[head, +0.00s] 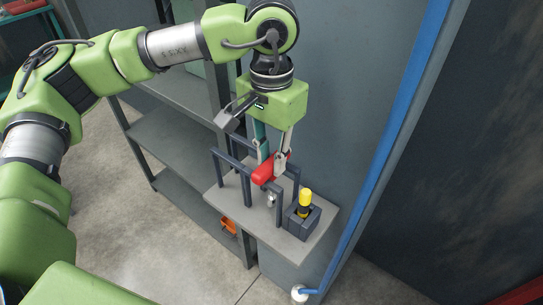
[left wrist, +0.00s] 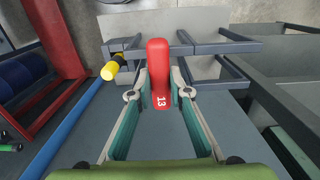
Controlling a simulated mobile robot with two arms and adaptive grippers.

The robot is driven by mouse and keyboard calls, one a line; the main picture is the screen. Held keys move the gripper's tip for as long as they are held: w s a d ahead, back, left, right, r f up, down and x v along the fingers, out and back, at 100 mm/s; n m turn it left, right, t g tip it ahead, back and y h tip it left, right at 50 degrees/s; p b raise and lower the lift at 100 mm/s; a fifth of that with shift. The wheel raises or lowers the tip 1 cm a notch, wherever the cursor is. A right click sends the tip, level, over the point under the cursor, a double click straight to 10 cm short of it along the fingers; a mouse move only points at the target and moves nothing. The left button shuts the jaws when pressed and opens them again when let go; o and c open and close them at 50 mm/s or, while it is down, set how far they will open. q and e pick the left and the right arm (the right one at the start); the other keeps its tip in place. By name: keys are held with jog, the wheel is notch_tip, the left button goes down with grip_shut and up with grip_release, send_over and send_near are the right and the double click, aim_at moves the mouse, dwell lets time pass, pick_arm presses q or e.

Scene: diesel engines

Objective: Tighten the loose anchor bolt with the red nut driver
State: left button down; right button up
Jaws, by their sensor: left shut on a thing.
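The red nut driver (head: 264,173) is between the fingers of my left gripper (head: 273,163), which is shut on its red handle. In the left wrist view the handle (left wrist: 158,65) bears the number 13, and the gripper (left wrist: 160,94) has a finger on each side of it. A short silver part shows below the handle in the head view, among the dark bars of a rack. I cannot tell whether the driver still rests in the rack. I cannot make out the loose anchor bolt in either view. My right gripper is not in view.
A dark bar rack (head: 247,187) stands on a small grey shelf (head: 300,250). A yellow-handled tool (head: 305,197) stands in a dark block holder (head: 299,222) close to the right. A blue pipe (head: 395,135) runs along the wall. An orange object (head: 229,226) lies lower down.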

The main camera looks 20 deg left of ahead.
aim_at(271, 161)
pick_arm(q)
jog(key=shift+r, duration=0.1)
notch_tip(271, 161, up, 16)
jog(key=p, duration=0.9)
dwell(0.3)
